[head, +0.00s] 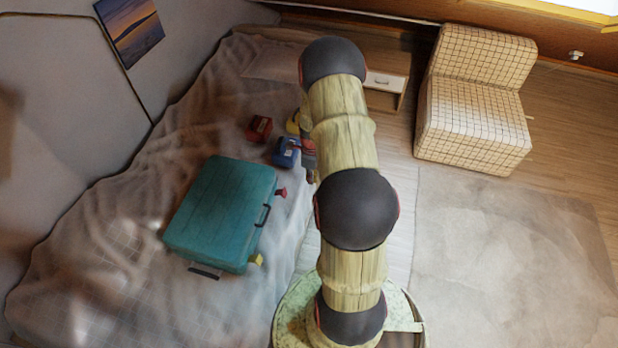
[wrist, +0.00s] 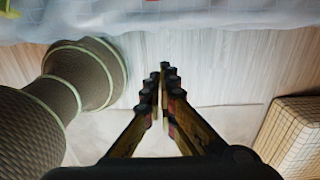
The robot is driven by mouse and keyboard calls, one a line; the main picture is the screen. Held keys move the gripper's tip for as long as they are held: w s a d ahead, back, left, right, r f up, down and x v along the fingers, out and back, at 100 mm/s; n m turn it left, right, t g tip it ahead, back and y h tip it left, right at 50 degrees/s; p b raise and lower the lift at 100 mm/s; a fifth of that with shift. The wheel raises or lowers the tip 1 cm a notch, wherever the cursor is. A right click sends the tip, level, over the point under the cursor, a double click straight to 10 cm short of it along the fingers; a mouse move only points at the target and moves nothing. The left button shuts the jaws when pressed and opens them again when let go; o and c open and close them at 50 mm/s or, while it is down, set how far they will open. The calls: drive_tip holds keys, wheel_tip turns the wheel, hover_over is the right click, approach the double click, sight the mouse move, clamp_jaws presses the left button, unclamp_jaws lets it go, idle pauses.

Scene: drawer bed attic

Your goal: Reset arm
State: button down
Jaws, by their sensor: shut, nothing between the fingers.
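My gripper (wrist: 164,72) is shut and empty in the wrist view, its two fingers meeting above the pale floor. In the head view my arm rises through the middle and hides most or all of the gripper. The wrist view shows the bed's edge beyond the fingertips.
A bed with a rumpled cover (head: 110,215) fills the left. On it lie a teal suitcase (head: 222,212), a red block (head: 259,128), a blue block (head: 286,152) and a partly hidden yellow thing (head: 292,122). A checked chair (head: 475,115) stands right of a small drawer unit (head: 385,81). A rug (head: 510,260) lies clear.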

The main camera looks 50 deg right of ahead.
idle(0.4)
drive_tip(key=s+a+r+n+g+y, duration=0.1)
drive_tip(key=s+a+r+n, duration=0.2)
drive_tip(key=s+a+n, duration=0.5)
drive_tip(key=s+a+r+n+t, duration=0.1)
drive_tip(key=a+r+n+t, duration=0.1)
drive_tip(key=a+r+n, duration=0.5)
drive_tip(key=s+a+r+n+t, duration=0.1)
drive_tip(key=a+r+n, duration=0.7)
drive_tip(key=r, duration=1.1)
drive_tip(key=s+a+r+n+t+h, duration=0.1)
drive_tip(key=a+r+n+t, duration=0.2)
drive_tip(key=a+r+n, duration=0.5)
drive_tip(key=a+r, duration=0.6)
drive_tip(key=shift+s+t, duration=0.3)
drive_tip(key=shift+s, duration=0.05)
drive_tip(key=c, duration=2.5)
unclamp_jaws()
drive_tip(key=shift+c, duration=0.2)
